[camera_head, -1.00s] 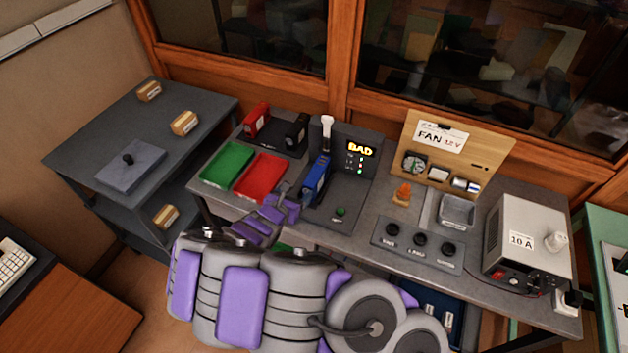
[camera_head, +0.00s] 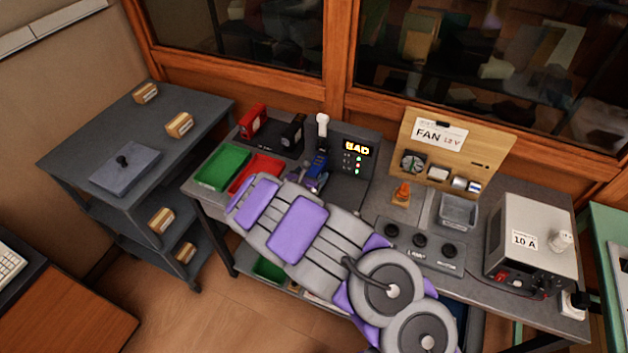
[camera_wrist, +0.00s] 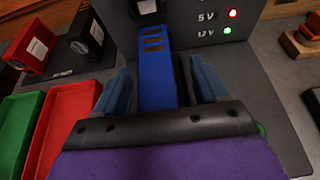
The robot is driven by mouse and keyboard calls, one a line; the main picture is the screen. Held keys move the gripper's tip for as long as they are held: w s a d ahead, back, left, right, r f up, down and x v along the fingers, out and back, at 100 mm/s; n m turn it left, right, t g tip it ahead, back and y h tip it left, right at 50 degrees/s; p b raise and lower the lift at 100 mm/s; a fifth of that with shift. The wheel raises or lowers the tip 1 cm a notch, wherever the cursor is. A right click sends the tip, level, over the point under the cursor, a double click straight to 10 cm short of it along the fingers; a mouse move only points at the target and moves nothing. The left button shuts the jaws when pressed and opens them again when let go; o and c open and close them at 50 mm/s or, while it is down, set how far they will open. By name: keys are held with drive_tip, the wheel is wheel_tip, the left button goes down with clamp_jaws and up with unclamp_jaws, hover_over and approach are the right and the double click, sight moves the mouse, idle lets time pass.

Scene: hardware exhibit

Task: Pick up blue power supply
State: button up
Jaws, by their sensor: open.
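The blue power supply (camera_head: 318,168) sits on the dark test stand (camera_head: 352,180), below a white-handled clamp and left of the lit BAD display. In the wrist view the blue power supply (camera_wrist: 168,68) stands between the two fingers of my gripper (camera_wrist: 160,85). The fingers are open, one on each side of it, with a gap visible at the right side. Its near end is hidden behind the gripper's dark palm edge. In the head view my arm hides most of the gripper and the lower part of the stand.
A red supply (camera_head: 253,122) and a black supply (camera_head: 292,132) stand on a dark pad behind. A green tray (camera_head: 222,167) and a red tray (camera_head: 245,180) lie to the left. A fan board (camera_head: 455,150) and a 10 A box (camera_head: 528,240) stand to the right.

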drive_tip(key=shift+w+f, duration=0.1)
drive_tip(key=shift+w, duration=0.15)
drive_tip(key=shift+a, duration=0.35)
drive_tip(key=shift+c, duration=0.3)
drive_tip(key=shift+a, duration=0.1)
drive_tip(key=shift+c, duration=0.7)
drive_tip(key=shift+d, duration=0.35)
drive_tip(key=c, duration=0.7)
drive_tip(key=shift+a, duration=0.2)
clamp_jaws()
